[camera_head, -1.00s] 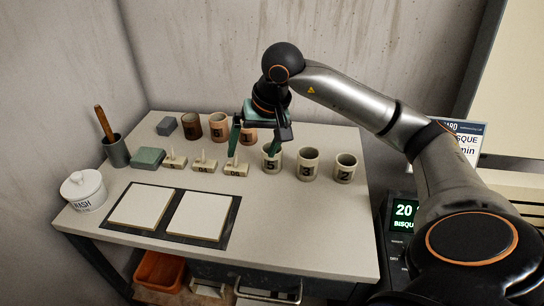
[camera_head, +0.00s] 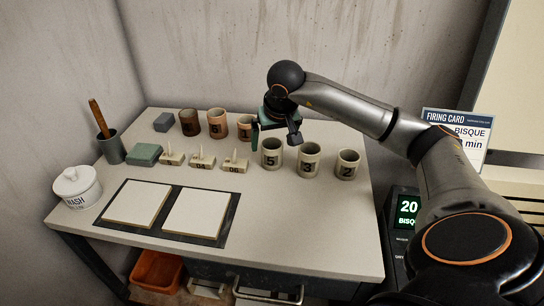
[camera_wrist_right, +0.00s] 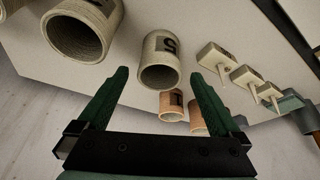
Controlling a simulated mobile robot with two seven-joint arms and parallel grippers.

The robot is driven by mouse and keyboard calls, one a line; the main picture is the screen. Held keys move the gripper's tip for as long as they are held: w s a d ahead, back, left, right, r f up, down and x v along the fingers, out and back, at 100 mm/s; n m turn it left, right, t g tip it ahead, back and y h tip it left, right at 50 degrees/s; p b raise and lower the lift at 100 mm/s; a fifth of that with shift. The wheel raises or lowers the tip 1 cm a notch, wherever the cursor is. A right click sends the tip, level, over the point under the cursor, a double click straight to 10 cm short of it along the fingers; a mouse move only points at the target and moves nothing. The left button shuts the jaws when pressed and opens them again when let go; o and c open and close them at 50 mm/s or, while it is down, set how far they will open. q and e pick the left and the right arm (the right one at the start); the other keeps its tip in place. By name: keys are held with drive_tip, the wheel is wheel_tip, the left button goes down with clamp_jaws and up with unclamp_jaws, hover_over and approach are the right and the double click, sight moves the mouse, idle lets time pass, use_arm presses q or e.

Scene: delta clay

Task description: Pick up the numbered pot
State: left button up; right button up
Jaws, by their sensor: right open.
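Three pale pots stand in a row on the table: pot 5 (camera_head: 271,158), pot 3 (camera_head: 308,162) and pot 2 (camera_head: 347,167). Reddish-brown pots stand further left, among them pot 6 (camera_head: 217,125) and pot 1 (camera_head: 245,130). My right gripper (camera_head: 275,137), with green fingers, is open and empty above and behind pot 5. In the right wrist view pot 5 (camera_wrist_right: 159,47) shows between and beyond the spread fingers (camera_wrist_right: 158,74); contact is not visible. Pot 3 (camera_wrist_right: 96,15) is to its left there. My left gripper is not in view.
Small numbered stands with pegs (camera_head: 203,161) sit left of pot 5. Two white slabs on a dark mat (camera_head: 169,232) lie in front. A lidded white jar (camera_head: 77,187) and a tool cup (camera_head: 112,150) stand at left. The front right tabletop is clear.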

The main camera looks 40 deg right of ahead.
sight(272, 146)
drive_tip(key=x, duration=0.3)
drive_tip(key=c, duration=1.5)
drive_tip(key=shift+r, duration=0.1)
